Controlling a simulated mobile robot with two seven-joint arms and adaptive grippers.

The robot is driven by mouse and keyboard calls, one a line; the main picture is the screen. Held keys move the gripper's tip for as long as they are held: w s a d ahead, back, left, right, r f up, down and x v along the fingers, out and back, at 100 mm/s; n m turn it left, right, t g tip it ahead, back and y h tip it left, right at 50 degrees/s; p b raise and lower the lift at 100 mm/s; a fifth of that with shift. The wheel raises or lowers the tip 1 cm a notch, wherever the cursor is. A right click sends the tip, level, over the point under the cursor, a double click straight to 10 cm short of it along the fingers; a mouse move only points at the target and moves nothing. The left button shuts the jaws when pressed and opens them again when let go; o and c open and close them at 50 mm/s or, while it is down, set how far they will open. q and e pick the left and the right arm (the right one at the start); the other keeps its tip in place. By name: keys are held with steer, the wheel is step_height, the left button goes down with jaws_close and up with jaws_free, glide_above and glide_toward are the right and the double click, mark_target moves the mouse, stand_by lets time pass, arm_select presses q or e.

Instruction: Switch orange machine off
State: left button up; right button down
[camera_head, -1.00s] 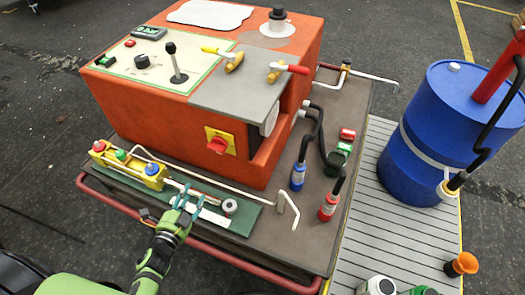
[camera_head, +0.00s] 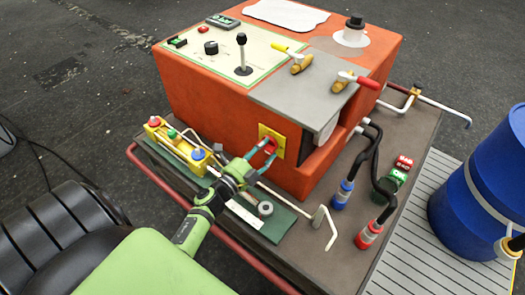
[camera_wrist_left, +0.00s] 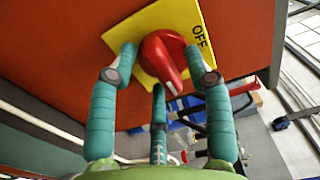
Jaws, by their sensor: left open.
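The orange machine (camera_head: 225,95) stands on a dark cart. On its front is a yellow plate (camera_head: 279,150) with a red rotary switch. In the left wrist view the red switch knob (camera_wrist_left: 166,54) sits on the yellow plate (camera_wrist_left: 143,25), and the word OFF shows at the plate's right. My left gripper (camera_head: 259,161) is at the switch, with its teal fingers open around the knob. In the left wrist view the left gripper (camera_wrist_left: 160,65) has a finger on each side of the knob and a third below it. I cannot tell whether they touch it. My right gripper is out of view.
A yellow block with coloured buttons (camera_head: 176,139) and a green plate (camera_head: 270,226) lie on the cart below the switch. Blue and red hose fittings (camera_head: 370,233) stand right of the machine. A blue barrel (camera_head: 480,205) is at the far right.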

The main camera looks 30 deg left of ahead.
arm_select(q)
jaws_close()
